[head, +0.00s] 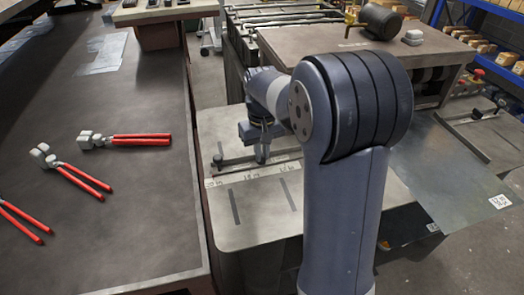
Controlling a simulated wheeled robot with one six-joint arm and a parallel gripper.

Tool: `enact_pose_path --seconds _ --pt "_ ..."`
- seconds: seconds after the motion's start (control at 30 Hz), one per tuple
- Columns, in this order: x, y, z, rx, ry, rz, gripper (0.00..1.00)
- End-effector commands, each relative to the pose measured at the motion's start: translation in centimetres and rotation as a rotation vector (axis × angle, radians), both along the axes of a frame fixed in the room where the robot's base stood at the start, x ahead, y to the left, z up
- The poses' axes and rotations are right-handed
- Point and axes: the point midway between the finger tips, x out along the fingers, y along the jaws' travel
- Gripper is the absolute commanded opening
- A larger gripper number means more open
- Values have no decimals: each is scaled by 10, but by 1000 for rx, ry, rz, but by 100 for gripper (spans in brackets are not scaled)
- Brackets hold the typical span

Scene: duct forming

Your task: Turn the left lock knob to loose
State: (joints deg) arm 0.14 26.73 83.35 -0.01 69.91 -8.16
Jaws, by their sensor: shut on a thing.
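My gripper (262,154) points down over the grey machine table at the middle of the head view. Its fingers are shut at a dark stop bar (235,160) that lies across the table behind a ruler strip. My arm covers the right part of the bar.
The machine table (255,229) has slots and a clear front. A metal sheet (440,165) lies to the right. Red-handled pliers (140,139) lie on the dark bench (110,225) at left. A brown worktable (330,42) stands behind.

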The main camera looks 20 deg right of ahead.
Motion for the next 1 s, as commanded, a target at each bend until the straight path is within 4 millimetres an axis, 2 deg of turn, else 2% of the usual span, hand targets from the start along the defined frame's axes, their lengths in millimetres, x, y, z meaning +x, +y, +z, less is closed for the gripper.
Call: enact_pose_path --seconds 0.5,0.87,0.9,1.0 --pt "1 -2 2 0 0 362 0" --pt "1 -2 1 -1 -1 391 0" --pt "1 -2 1 -1 -1 391 11" --pt "1 -2 1 0 -1 390 19"
